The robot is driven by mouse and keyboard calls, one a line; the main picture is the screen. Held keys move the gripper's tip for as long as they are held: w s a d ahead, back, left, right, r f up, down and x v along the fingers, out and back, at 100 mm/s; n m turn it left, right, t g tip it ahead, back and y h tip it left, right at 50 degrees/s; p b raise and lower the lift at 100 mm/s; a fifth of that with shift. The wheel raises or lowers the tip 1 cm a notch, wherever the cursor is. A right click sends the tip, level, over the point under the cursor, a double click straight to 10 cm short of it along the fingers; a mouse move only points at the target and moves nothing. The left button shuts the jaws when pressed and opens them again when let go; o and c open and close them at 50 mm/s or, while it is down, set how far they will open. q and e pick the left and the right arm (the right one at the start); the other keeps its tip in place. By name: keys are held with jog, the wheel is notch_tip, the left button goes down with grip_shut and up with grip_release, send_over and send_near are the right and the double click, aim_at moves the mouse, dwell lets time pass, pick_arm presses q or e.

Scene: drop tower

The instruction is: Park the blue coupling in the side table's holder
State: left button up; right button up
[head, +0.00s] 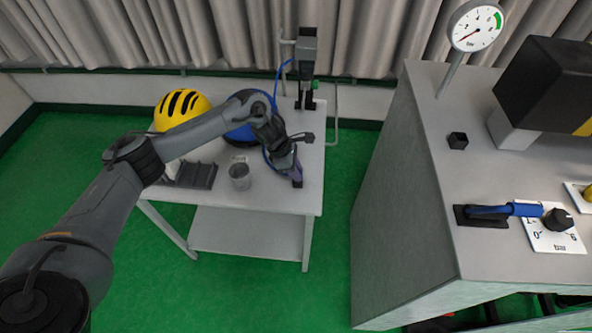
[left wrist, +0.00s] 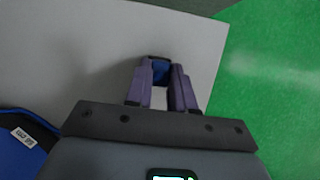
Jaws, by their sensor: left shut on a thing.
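The side table (head: 268,195) is light grey and stands at the centre of the head view. My left gripper (head: 297,180) is over the table near its right edge, pointing down. In the left wrist view my left gripper (left wrist: 160,72) is shut on a small blue piece (left wrist: 161,70), which looks like the blue coupling. The fingers hide most of it, and its contact with the table cannot be told. A small dark fixture (head: 304,137), possibly the holder, sits on the table behind the gripper. My right gripper is not in view.
A yellow helmet (head: 181,107), a blue helmet (head: 240,131), a grey rack (head: 196,176) and a grey cup (head: 240,176) stand on the side table. A dark stand (head: 306,65) is at the back. A grey cabinet (head: 400,215) stands at the right across a green floor gap.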

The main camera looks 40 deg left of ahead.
pick_arm(q)
jog(key=shift+f, duration=0.1)
jog(key=o, duration=0.9)
jog(key=v, duration=1.1)
jog(key=shift+p, duration=0.4)
jog(key=shift+f, duration=0.1)
